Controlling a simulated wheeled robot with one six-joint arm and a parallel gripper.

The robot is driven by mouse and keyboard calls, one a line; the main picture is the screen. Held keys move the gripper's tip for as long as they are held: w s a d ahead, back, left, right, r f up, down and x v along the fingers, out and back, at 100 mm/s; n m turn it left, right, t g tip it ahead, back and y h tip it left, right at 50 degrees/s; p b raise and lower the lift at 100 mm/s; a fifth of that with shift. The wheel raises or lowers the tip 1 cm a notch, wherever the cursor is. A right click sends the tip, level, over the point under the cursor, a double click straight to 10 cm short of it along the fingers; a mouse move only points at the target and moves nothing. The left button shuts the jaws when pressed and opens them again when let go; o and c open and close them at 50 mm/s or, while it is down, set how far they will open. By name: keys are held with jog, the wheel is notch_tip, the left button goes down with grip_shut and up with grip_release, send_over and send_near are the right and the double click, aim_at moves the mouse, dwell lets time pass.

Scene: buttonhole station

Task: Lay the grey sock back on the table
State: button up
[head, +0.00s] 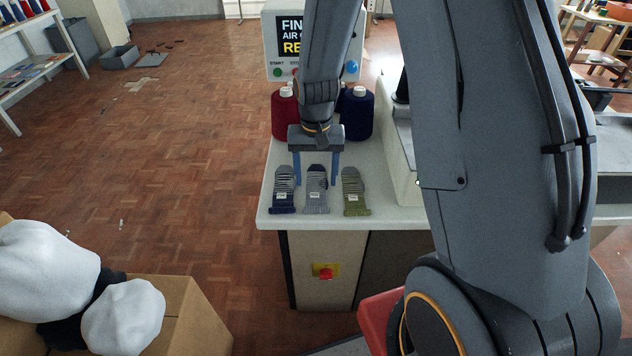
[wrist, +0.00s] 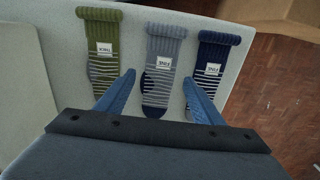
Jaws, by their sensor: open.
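The grey sock (head: 316,190) lies flat on the white table (head: 390,214), in the middle of a row of three striped socks. It also shows in the wrist view (wrist: 164,62), with a white label near its cuff. My gripper (head: 316,182) is open above it. In the wrist view the blue fingers (wrist: 158,95) stand apart, one on each side of the grey sock, with nothing seen held between them. I cannot tell whether the fingertips touch the table.
A navy sock (head: 284,190) lies left of the grey one and an olive sock (head: 354,192) right of it. Red (head: 285,115) and blue (head: 357,113) yarn cones stand behind. A box (head: 195,310) with white bundles is at the lower left. A red button (head: 325,273) is below the table top.

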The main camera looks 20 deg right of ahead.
aim_at(316, 189)
notch_tip(316, 189, up, 10)
jog(key=b, duration=0.1)
jog(key=s+n, duration=0.3)
jog(key=s, duration=1.3)
jog(key=shift+s+n+t, duration=0.15)
jog(key=shift+n+t, duration=0.15)
jog(key=shift+d+r, duration=0.1)
